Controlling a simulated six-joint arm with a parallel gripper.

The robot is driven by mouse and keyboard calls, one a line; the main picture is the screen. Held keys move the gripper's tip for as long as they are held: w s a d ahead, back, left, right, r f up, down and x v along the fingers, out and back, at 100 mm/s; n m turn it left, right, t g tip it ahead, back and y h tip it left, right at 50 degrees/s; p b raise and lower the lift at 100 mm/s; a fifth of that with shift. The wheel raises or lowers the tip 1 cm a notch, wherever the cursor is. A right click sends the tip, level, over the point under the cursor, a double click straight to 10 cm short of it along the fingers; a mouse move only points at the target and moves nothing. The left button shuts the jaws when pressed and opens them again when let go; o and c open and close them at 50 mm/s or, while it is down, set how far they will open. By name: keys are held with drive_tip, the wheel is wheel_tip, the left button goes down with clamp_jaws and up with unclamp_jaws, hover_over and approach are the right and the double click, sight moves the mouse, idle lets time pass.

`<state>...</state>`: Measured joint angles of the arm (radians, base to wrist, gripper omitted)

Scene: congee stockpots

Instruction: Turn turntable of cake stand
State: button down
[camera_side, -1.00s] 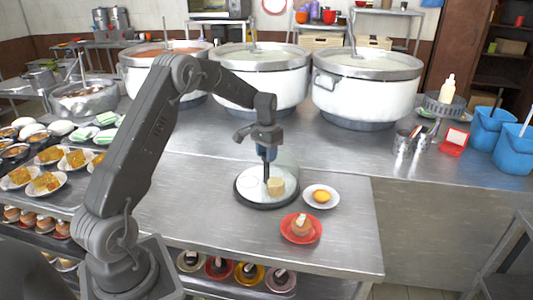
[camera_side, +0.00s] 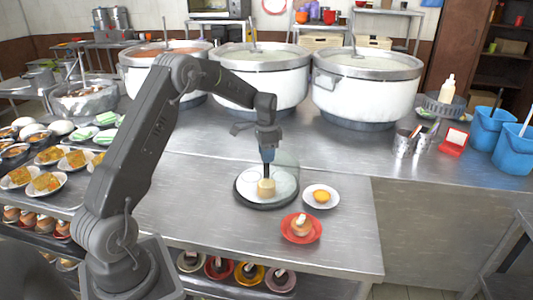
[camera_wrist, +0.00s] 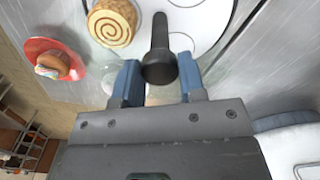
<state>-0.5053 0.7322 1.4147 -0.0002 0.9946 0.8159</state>
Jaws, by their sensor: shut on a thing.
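The cake stand's turntable (camera_side: 249,184) is a white round plate with a dark rim, on the steel counter in the side view. It also fills the top of the wrist view (camera_wrist: 200,22). A tan roll cake (camera_side: 266,188) with a spiral top (camera_wrist: 112,22) sits on it. A dark upright post (camera_wrist: 160,50) rises from the turntable. My gripper (camera_side: 268,156) is above the turntable, pointing down. Its blue fingers (camera_wrist: 159,82) are on both sides of the post and shut on it. In the side view the cake hides the post's lower part.
A white saucer with a yellow item (camera_side: 321,196) and a red plate with a small cake (camera_side: 301,228) stand close to the turntable's right. Large white stockpots (camera_side: 365,90) stand behind. Plates of food (camera_side: 45,183) line the left. Bare counter lies left of the turntable.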

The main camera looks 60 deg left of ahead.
drive_tip(key=shift+m, duration=1.2)
drive_tip(key=c, duration=0.7)
unclamp_jaws()
drive_tip(key=shift+r, duration=0.15)
wheel_tip(320, 180, up, 14)
drive_tip(key=shift+f, duration=0.2)
